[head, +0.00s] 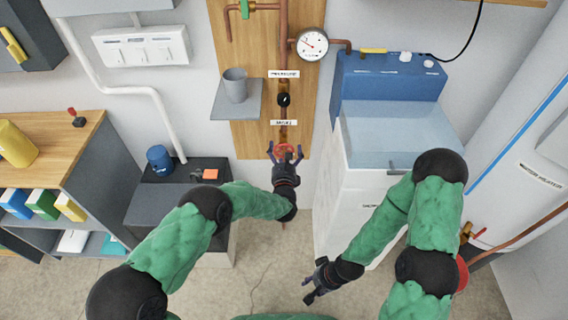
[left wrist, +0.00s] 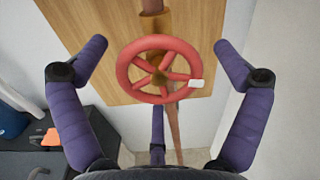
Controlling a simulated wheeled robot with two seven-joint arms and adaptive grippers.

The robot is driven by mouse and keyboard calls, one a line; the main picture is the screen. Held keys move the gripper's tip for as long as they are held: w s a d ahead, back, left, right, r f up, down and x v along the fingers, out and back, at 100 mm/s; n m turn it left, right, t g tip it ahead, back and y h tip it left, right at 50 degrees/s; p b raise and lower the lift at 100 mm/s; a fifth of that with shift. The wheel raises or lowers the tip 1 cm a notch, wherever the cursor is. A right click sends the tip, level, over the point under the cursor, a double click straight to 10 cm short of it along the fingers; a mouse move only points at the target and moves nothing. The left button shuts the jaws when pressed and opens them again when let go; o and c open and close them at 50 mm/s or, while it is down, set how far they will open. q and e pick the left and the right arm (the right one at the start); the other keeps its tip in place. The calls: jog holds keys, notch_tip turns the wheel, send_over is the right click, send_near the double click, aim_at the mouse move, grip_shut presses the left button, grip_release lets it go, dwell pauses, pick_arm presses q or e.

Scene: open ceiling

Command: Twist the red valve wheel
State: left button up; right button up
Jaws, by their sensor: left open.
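The red valve wheel (head: 284,148) sits on a copper pipe at the lower end of the wooden wall board. In the left wrist view the wheel (left wrist: 124,72) faces me, with several spokes, a brass hub and a white tag on its right rim. My left gripper (head: 285,153) is open in front of it. Its purple fingers stand to the left and right of the wheel, apart from the rim, and a third finger shows below. My right gripper (head: 311,283) hangs low over the floor, away from the wheel; its finger opening is too small to judge.
A wooden board (head: 226,142) carries the pipe, a round gauge (head: 312,43) and a black knob (head: 284,99). A grey shelf with a cup (head: 235,84) juts out at left. A white cabinet with a blue-backed top (head: 385,85) stands close at right.

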pick_arm(q)
jog(key=s, duration=1.1)
jog(key=shift+s, duration=0.25)
dwell(0.3)
jog(key=s+a+f+m+g+h+p, duration=0.1)
jog(key=s+a+f+m+g+p, duration=0.15)
jog(key=f+m+g, duration=0.55)
jog(key=s+a+f+m+g+h+p, duration=0.15)
jog(key=s+a+f+m, duration=0.3)
jog(key=m, duration=0.75)
jog(key=s+a+f+m+g+p, duration=0.1)
jog(key=s+m+g, duration=0.3)
jog(key=s+m, duration=0.4)
jog(key=s+a+f+m+g+h+p, duration=0.1)
jog(key=s+m+g, duration=0.3)
jog(key=s+m, duration=0.5)
jog(key=s+p, duration=0.1)
jog(key=s, duration=0.2)
jog(key=shift+s+a+f, duration=0.2)
jog(key=shift+a, duration=0.15)
